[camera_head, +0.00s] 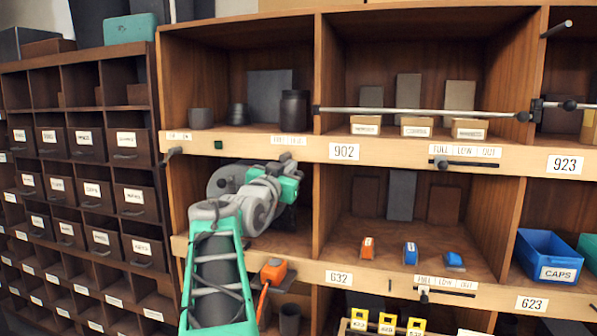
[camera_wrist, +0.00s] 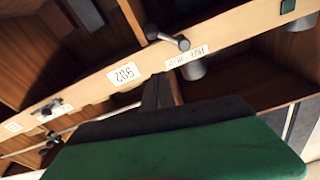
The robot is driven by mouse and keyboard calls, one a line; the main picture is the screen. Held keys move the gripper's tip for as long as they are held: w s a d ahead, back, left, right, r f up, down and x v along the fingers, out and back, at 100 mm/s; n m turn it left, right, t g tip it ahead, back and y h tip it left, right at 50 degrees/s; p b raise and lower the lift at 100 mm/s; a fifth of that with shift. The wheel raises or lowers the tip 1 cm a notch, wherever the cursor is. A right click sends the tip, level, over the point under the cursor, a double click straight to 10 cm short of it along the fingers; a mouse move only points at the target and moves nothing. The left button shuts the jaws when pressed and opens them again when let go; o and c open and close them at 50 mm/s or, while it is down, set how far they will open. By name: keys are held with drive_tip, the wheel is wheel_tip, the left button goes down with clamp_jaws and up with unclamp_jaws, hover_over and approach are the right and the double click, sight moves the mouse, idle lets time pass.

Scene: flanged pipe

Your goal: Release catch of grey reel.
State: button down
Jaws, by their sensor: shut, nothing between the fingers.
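A dark grey disc (camera_head: 219,181), which looks like the grey reel, sits in the middle-left cubby and is partly hidden behind my arm. I cannot make out its catch. The reel is not clear in the wrist view.
A long rod (camera_head: 420,112) crosses the upper middle cubby. An orange tool (camera_head: 273,270) hangs below my arm. Small blocks stand in the right cubby.

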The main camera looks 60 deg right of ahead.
drive_tip(key=shift+r, duration=0.1)
drive_tip(key=shift+d, duration=0.1)
drive_tip(key=d+p, duration=0.1)
drive_tip(key=d, duration=0.2)
drive_tip(key=d+r+p, duration=0.1)
drive_tip(key=d+p, duration=0.1)
drive_tip(key=d, duration=0.1)
drive_tip(key=w+d+p, duration=0.1)
drive_tip(key=d, duration=0.2)
drive_tip(key=shift+w+d+r+p, duration=0.1)
drive_tip(key=shift+r+p, duration=0.2)
drive_tip(key=shift+r, duration=0.05)
drive_tip(key=f, duration=0.4)
drive_tip(key=shift+w+a+f, duration=0.1)
drive_tip(key=shift+w+a, duration=0.2)
drive_tip(key=shift+w, duration=0.05)
drive_tip(key=shift+d+f, duration=0.1)
drive_tip(key=shift+f, duration=0.1)
